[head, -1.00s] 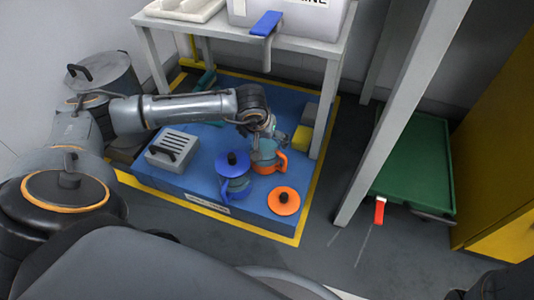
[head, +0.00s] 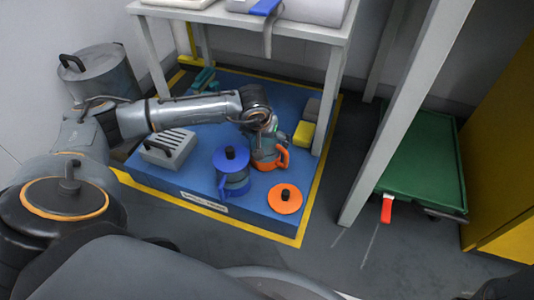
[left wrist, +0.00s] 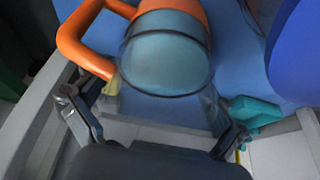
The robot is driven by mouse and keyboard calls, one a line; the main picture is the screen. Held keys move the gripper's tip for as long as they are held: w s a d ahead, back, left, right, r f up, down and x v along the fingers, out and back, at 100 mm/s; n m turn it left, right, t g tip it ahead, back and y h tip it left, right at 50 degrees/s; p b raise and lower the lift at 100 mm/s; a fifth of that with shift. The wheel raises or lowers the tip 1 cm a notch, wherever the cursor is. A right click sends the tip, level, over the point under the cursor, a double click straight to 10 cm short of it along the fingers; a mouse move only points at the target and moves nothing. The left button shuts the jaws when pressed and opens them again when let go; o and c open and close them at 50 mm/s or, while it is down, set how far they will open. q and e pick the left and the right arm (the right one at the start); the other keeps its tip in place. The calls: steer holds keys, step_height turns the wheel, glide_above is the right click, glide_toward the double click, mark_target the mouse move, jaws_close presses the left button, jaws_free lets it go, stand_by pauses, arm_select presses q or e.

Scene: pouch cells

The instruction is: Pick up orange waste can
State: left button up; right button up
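The orange waste can (head: 262,163) has a clear grey-blue body with an orange band and orange handle. It stands upright on the blue platform (head: 200,177). My left gripper (head: 264,138) is at the can's upper part. In the left wrist view, the fingers (left wrist: 162,92) lie on either side of the can's clear end (left wrist: 165,65), with the orange handle (left wrist: 75,35) by the left finger. Whether both pads press on it cannot be told. An orange lid with a black knob (head: 285,199) lies in front of the can. My right gripper is not in view.
A blue can with a blue lid (head: 231,159) stands close left of the orange can. A grey slotted box (head: 167,148) is further left. Yellow and grey blocks (head: 303,134) and a table leg (head: 327,110) are behind right. A green cart (head: 425,160) stands right.

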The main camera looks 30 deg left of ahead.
arm_select(q)
steer(key=c, duration=1.1)
steer(key=shift+c, duration=0.4)
steer(key=shift+r, duration=0.15)
